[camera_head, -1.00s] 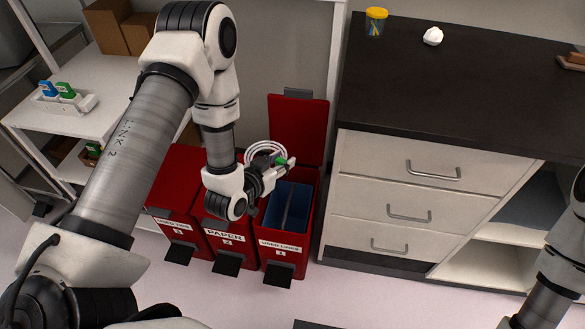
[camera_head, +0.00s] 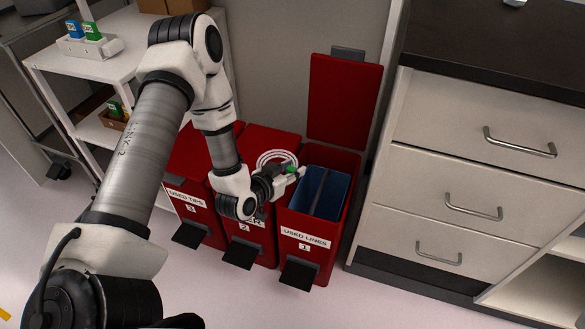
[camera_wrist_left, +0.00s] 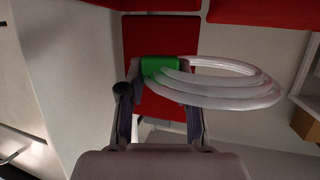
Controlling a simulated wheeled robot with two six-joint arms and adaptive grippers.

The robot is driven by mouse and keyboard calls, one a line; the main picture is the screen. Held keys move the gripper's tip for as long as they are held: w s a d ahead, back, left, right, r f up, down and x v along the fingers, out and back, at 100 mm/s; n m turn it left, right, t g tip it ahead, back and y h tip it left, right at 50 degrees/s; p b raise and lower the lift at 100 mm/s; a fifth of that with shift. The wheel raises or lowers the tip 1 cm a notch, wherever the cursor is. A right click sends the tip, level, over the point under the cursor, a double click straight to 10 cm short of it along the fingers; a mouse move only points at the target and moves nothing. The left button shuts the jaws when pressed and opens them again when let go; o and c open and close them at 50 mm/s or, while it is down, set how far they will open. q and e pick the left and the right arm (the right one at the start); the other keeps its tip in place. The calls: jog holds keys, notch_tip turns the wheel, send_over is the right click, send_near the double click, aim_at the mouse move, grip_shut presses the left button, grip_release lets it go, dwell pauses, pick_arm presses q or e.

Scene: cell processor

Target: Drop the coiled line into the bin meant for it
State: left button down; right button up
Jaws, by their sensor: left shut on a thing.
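My left gripper (camera_head: 286,178) is shut on the green clip of the coiled line (camera_head: 277,158), a white looped tube. The coil also shows in the left wrist view (camera_wrist_left: 225,88), spreading to the right of the green clip (camera_wrist_left: 161,68) between my fingers. The gripper is at the left side of the bin labelled "USED LINES 1" (camera_head: 303,238), above the line between it and the neighbouring bin. That bin's red lid (camera_head: 345,100) stands open, and a blue liner with a divider (camera_head: 327,193) shows inside. My right gripper is out of view.
Bin 2 (camera_head: 262,143) and the "USED TIPS 3" bin (camera_head: 186,200) stand to the left with lids closed. A white drawer cabinet (camera_head: 450,190) stands close on the right. A white shelf cart (camera_head: 120,65) is at the back left.

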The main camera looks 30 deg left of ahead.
pick_arm(q)
notch_tip(320, 180, down, 4)
jog(key=shift+f+b, duration=0.1)
jog(key=shift+b, duration=1)
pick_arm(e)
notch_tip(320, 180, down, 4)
pick_arm(q)
jog(key=shift+w+d, duration=0.1)
jog(key=shift+w+d+b, duration=0.65)
jog(key=shift+w+d, duration=0.55)
jog(key=shift+d, duration=0.25)
jog(key=shift+w+d+b, duration=0.6)
jog(key=shift+w+d, duration=0.55)
jog(key=shift+d, duration=0.25)
jog(key=c, duration=0.7)
grip_release()
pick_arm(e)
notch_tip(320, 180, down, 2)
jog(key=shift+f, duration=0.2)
